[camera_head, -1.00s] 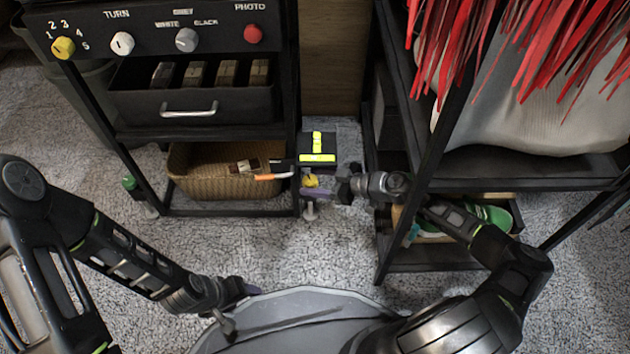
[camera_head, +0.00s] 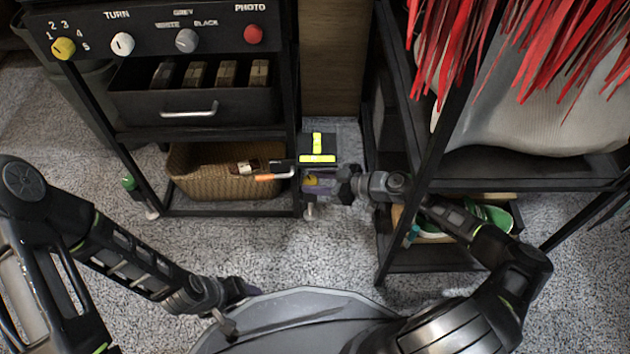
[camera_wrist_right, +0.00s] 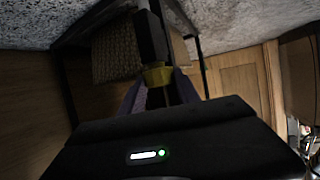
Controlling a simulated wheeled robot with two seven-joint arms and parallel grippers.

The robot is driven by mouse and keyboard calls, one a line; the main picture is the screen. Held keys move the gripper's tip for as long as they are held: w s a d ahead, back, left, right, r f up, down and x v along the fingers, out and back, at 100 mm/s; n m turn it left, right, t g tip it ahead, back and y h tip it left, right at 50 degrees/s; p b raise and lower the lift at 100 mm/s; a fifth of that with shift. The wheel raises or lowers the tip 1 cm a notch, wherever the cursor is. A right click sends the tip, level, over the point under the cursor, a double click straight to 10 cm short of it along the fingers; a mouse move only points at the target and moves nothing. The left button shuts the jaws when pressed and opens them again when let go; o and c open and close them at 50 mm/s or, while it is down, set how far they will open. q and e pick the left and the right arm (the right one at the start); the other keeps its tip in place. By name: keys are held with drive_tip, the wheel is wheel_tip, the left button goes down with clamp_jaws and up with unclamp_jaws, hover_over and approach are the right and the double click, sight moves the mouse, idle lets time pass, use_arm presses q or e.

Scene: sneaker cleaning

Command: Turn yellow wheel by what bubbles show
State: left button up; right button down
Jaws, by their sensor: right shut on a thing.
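The yellow wheel (camera_head: 311,181) sits low on a small stand, under a black block (camera_head: 316,140) with bright yellow bubble vials (camera_head: 317,158) set in a T shape. The bubbles are too small to read in the head view. My right gripper (camera_head: 318,187) reaches in from the right and is shut on the yellow wheel, partly covering it. In the right wrist view the wheel (camera_wrist_right: 157,76) shows between the purple fingers. My left gripper (camera_head: 245,292) hangs low near the grey rounded surface, away from the stand; its fingers are unclear.
An orange-tipped handle (camera_head: 272,177) sticks out left of the stand. A wicker basket (camera_head: 205,180) stands under the black knob panel (camera_head: 150,27), which has another yellow knob (camera_head: 63,48). A black rack (camera_head: 440,180) with green shoes (camera_head: 490,216) stands close on the right.

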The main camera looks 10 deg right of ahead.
drive_tip(key=shift+w+g, duration=0.1)
drive_tip(key=shift+g, duration=0.2)
drive_tip(key=n+g, duration=0.1)
drive_tip(key=n+g+y, duration=0.1)
drive_tip(key=n, duration=0.1)
drive_tip(key=n+g+y, duration=0.1)
drive_tip(key=g, duration=0.1)
drive_tip(key=shift+w+d, duration=0.15)
drive_tip(key=shift+w, duration=0.15)
drive_tip(key=shift+w+n+g, duration=0.1)
drive_tip(key=shift+n+g, duration=1.4)
drive_tip(key=shift+g, duration=0.1)
drive_tip(key=c, duration=0.9)
unclamp_jaws()
drive_tip(key=shift+y, duration=0.3)
